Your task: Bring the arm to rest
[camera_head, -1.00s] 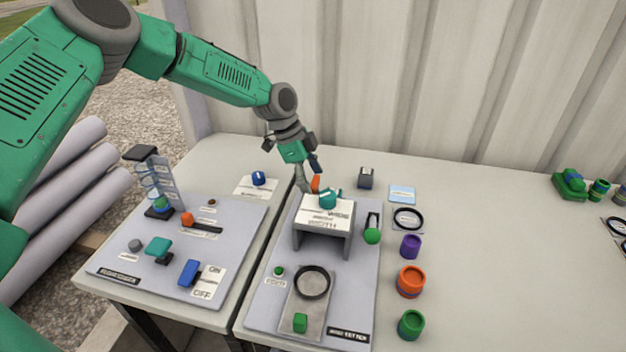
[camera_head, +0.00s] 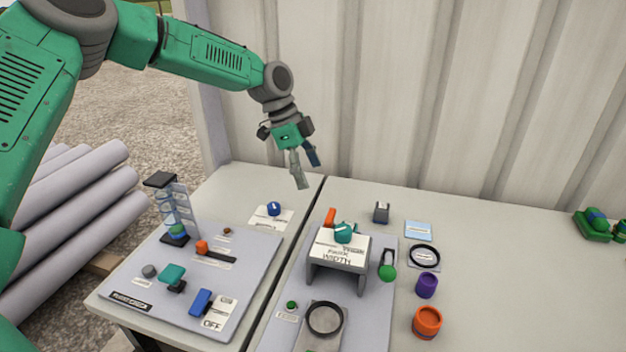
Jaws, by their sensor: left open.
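My left arm comes in from the left, green with dark grey joints. My left gripper (camera_head: 306,173) hangs fingers down above the back of the table, near the gap between the two tabletops. Its fingers are apart and nothing shows between them. It is clear of the orange lever (camera_head: 330,217) and the grey stand with a teal knob (camera_head: 343,232), which lie below and to its right. My right gripper does not show.
A left panel (camera_head: 150,293) carries switches, a slider and a clear column. Right of the stand are a black ring (camera_head: 424,256), a purple cup (camera_head: 427,285) and an orange cup (camera_head: 427,322). A corrugated wall (camera_head: 430,90) stands behind.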

